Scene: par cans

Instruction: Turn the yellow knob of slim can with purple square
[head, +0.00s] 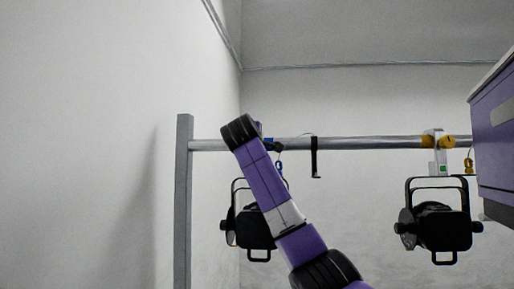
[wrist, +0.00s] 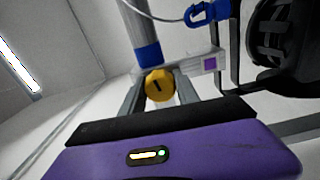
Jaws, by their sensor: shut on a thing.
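The yellow knob (wrist: 158,85) sits between the two fingers of my gripper (wrist: 159,91) in the wrist view, and the gripper is shut on it. A dark slot mark shows on the knob's face. The purple square (wrist: 209,64) is on the pale clamp just right of the knob. The black can (wrist: 284,45) of this clamp hangs at the right of the wrist view. In the head view this can (head: 252,227) hangs at the left, partly behind my arm. Its knob and my gripper's fingers are hidden there.
A grey pipe (head: 370,142) runs across from a post (head: 184,200). A second black can (head: 438,228) with a green square (head: 442,169) hangs right. A black strap (head: 315,157) hangs between them. A blue clip (wrist: 207,12) and cable are close above the purple-square clamp.

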